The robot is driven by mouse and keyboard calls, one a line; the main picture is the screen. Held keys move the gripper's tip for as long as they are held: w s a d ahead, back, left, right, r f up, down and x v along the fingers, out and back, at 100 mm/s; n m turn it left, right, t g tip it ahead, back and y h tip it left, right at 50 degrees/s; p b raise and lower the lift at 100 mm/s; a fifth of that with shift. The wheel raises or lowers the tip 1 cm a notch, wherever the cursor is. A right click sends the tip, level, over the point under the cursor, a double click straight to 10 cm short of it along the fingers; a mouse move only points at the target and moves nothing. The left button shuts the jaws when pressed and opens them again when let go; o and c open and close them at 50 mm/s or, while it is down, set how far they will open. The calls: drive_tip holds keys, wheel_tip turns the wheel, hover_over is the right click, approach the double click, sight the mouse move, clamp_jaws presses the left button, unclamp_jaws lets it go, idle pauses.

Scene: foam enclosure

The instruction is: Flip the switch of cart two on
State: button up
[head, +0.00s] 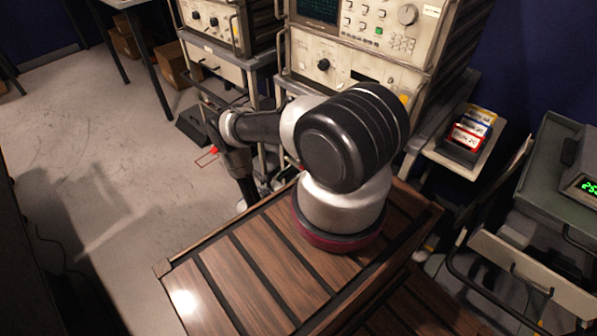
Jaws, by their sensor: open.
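Two instrument carts stand at the back, a left cart (228,62) and a middle cart (345,60), each with beige panels, knobs and buttons. A third, grey-green cart (548,165) with a lit green display is at the right edge. I cannot read which is cart two, and I cannot make out its switch for certain. My gripper (243,188) is the dark end of my arm, hanging downward in front of the left and middle carts. It looks empty and apart from the panels; its fingertips are small and dark, and it is open.
A wooden slatted top (250,270) fills the foreground. A side shelf (470,160) holds coloured cards (470,128). A drawer (530,270) juts out at the lower right. Cardboard boxes (175,62) lie beneath a table at the back left. The grey floor (90,130) at left is mostly clear.

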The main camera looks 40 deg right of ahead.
drive_tip(key=d, duration=0.3)
drive_tip(key=shift+w+d, duration=0.2)
drive_tip(key=shift+w, duration=0.05)
drive_tip(key=shift+c, duration=0.4)
